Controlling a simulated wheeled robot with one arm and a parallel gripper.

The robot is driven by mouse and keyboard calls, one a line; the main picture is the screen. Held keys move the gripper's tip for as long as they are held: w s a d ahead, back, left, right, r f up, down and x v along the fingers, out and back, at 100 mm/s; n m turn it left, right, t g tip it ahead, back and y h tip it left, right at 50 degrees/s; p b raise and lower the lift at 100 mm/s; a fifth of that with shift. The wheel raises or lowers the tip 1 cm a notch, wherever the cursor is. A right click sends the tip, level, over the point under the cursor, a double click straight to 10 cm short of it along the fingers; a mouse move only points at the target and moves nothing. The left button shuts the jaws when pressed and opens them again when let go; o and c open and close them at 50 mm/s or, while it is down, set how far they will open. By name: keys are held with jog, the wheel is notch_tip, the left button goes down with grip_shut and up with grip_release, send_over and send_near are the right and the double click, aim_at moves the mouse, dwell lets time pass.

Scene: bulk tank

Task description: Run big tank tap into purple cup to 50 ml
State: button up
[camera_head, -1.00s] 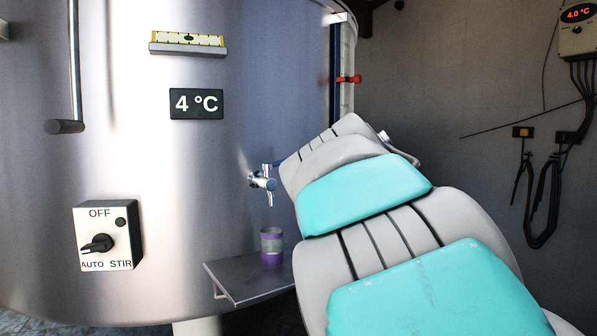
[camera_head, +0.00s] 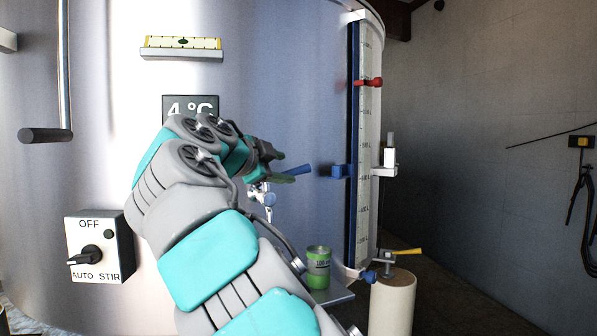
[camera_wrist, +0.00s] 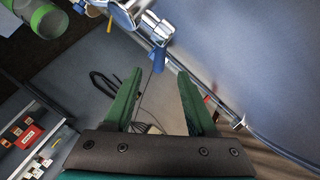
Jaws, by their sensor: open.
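The big tank tap (camera_head: 268,198) is a small chrome tap on the steel tank (camera_head: 290,70), partly behind my arm. Its blue lever (camera_head: 297,170) points right. My gripper (camera_head: 281,167) is open at the lever. In the wrist view, the tap (camera_wrist: 140,12) is at the top, and its blue lever (camera_wrist: 158,57) points down to the gap between the tips of my open gripper (camera_wrist: 160,76). I cannot tell whether they touch. The purple cup is not visible now; my arm covers the area below the tap. No milk stream shows.
A green cup (camera_head: 318,270) stands on the metal shelf (camera_head: 338,296); it also shows in the wrist view (camera_wrist: 45,18). Right of it are the gauge strip (camera_head: 368,150) with a red clip (camera_head: 368,82) and a pale post (camera_head: 392,305) with a yellow-handled valve. A switch box (camera_head: 100,247) is at left.

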aim_at(295, 171)
jog(key=p+x, duration=0.1)
jog(key=x, duration=0.6)
jog(key=shift+w+f, duration=0.1)
jog(key=shift+w, duration=0.05)
jog(key=shift+c, duration=0.3)
grip_shut()
jog(key=shift+d, duration=0.1)
dwell(0.8)
